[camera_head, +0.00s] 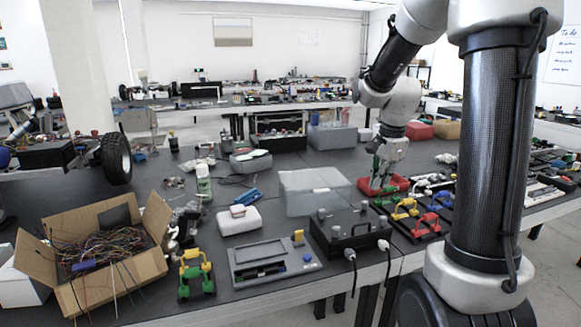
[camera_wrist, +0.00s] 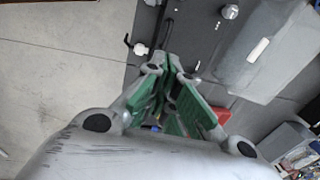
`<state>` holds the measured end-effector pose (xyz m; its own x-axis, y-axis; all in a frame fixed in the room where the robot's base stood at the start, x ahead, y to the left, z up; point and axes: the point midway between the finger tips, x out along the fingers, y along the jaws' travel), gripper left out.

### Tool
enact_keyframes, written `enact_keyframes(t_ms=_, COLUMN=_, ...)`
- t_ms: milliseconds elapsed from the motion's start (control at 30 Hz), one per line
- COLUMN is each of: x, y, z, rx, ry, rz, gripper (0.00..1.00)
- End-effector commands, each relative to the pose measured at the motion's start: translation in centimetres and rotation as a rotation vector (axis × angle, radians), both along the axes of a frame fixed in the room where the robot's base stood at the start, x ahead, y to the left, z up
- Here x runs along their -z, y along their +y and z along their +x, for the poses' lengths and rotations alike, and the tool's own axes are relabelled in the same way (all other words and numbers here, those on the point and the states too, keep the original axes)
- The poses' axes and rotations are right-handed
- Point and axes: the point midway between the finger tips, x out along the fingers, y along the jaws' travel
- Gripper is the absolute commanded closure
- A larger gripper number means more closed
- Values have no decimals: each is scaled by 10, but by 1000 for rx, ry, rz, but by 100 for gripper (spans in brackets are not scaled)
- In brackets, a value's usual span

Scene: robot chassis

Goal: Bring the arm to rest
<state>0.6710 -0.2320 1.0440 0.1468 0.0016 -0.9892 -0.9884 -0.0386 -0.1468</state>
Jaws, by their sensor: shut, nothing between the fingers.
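My gripper (camera_head: 377,187), with green finger pads, points down in the head view, over or just in front of a red tray (camera_head: 402,184) on the dark workbench (camera_head: 300,165). I cannot tell whether the fingertips touch the tray. In the wrist view my gripper (camera_wrist: 168,62) is shut, its green fingers meeting with nothing between them. A patch of red shows behind the right finger there. My arm reaches in from the upper right of the head view.
A translucent bin (camera_head: 312,190) and a black box with plugs (camera_head: 350,230) stand left of my gripper. Coloured clamps (camera_head: 425,222) lie to the right. A cardboard box of wires (camera_head: 95,255) and a grey device (camera_head: 272,262) are near the front edge. Open floor (camera_wrist: 60,70) shows in the wrist view.

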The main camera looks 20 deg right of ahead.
Motion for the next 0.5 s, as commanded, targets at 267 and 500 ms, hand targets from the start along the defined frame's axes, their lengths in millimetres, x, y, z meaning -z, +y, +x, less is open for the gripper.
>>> enact_keyframes(t_ms=267, x=4, y=1, z=-8, rx=-246, ry=27, rz=-28, gripper=100)
enact_keyframes(t_ms=500, x=3, y=17, z=-67, rx=-742, ry=91, rz=-61, gripper=100)
